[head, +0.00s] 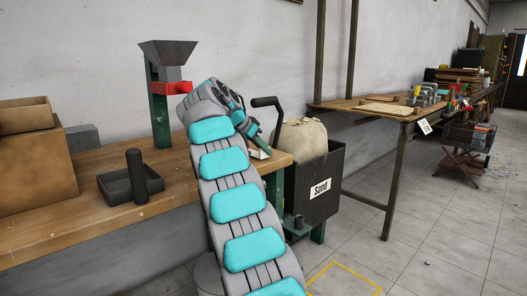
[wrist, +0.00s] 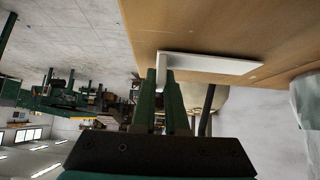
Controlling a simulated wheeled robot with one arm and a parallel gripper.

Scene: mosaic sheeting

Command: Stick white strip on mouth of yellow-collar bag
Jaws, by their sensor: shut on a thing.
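My gripper (head: 256,146) reaches down at the right end of the wooden bench. In the wrist view, the two green fingers of my gripper (wrist: 161,78) are closed around an upright end of the white strip (wrist: 215,64). The strip's long flat part lies along or just off the bench top; I cannot tell which. In the head view, only a small pale piece of the strip (head: 259,154) shows beside the fingers. A beige bag (head: 303,139) stands in a dark bin marked "Sand" just right of the bench. I see no yellow collar on it.
The wooden bench (head: 90,205) holds a black tray with a post (head: 130,182), cardboard boxes (head: 35,155) and a green stand with a grey funnel (head: 165,90). The dark Sand bin (head: 317,190) has a black handle. A long worktable (head: 365,111) runs back at right. Open floor lies front right.

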